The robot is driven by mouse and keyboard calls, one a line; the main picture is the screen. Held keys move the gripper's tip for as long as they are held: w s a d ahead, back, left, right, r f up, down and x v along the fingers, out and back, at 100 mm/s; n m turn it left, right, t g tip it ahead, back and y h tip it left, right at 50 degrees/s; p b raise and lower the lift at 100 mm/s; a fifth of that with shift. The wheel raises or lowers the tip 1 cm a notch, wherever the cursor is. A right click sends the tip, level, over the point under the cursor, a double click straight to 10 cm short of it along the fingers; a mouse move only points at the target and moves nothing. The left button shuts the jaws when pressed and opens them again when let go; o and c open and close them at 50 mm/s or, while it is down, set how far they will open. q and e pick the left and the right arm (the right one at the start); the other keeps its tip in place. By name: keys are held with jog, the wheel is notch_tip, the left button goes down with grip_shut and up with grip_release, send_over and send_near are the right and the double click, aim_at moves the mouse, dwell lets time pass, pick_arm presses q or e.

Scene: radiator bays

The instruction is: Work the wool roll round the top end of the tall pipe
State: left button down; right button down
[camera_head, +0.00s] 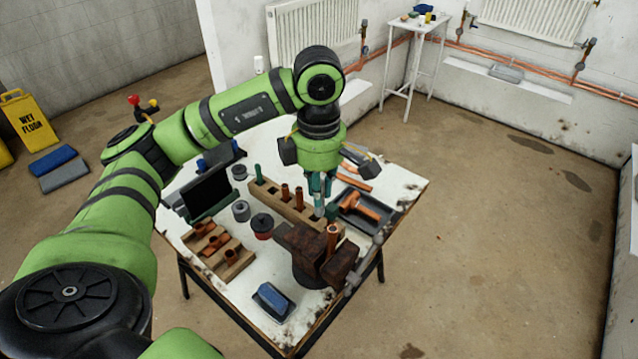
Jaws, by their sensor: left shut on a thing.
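My left gripper (320,206) reaches down over the table from above. It is shut on a small pale grey piece that looks like the wool roll (319,210), mostly hidden by the fingers. An upright copper pipe (333,236), which seems to be the tall pipe, stands in the brown vise (305,245) at the table's front right. The gripper is just behind and left of the pipe's top in the picture. I cannot tell whether the roll touches the pipe. My right gripper is out of view.
A wooden rack (267,195) with upright pipes stands just left of the gripper. A dark tray (366,222) with copper fittings lies to its right. A wooden block (240,262), a red-and-black tin (262,226) and a blue-topped item (272,299) are on the table (215,285).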

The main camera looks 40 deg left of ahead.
aim_at(319, 215)
pick_arm(q)
notch_tip(319, 215, down, 3)
jog(key=shift+f+b, duration=0.1)
jog(key=shift+b, duration=0.7)
jog(key=shift+f+b, duration=0.25)
jog(key=shift+b, duration=0.15)
jog(key=shift+f+b, duration=0.6)
jog(key=shift+b, duration=0.1)
jog(key=shift+f+b, duration=1.25)
jog(key=shift+f, duration=0.15)
